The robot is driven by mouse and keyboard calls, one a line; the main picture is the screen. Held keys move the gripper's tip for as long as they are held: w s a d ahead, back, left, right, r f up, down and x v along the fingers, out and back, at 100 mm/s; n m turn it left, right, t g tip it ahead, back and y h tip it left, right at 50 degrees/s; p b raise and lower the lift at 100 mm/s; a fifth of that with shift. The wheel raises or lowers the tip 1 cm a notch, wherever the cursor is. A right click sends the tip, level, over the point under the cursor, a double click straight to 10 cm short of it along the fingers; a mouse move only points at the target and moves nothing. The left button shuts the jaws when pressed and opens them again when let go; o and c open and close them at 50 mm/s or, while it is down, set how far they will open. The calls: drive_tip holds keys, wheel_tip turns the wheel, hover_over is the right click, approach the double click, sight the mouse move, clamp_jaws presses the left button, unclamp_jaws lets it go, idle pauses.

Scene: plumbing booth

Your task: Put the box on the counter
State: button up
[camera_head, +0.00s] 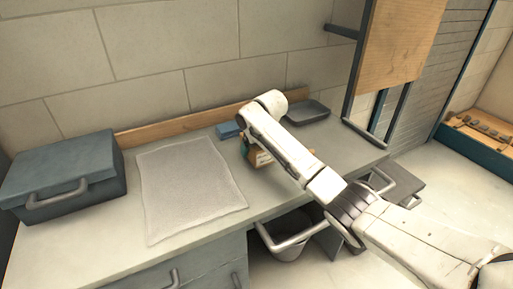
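A small brown box (262,157) with a pale label shows in the head view, partly hidden behind my white arm.
A blue-grey toolbox (62,172) stands at the left, beside a pale textured mat (188,188). A small blue block (229,130) and a dark tray (306,112) sit at the back. A bin (290,240) stands below the counter. Clear counter lies around the mat.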

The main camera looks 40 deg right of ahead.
drive_tip(key=shift+f, duration=0.3)
drive_tip(key=shift+f, duration=0.1)
drive_tip(key=o, duration=1.1)
drive_tip(key=shift+f, duration=0.1)
drive_tip(key=v, duration=1.2)
drive_tip(key=shift+s, duration=0.1)
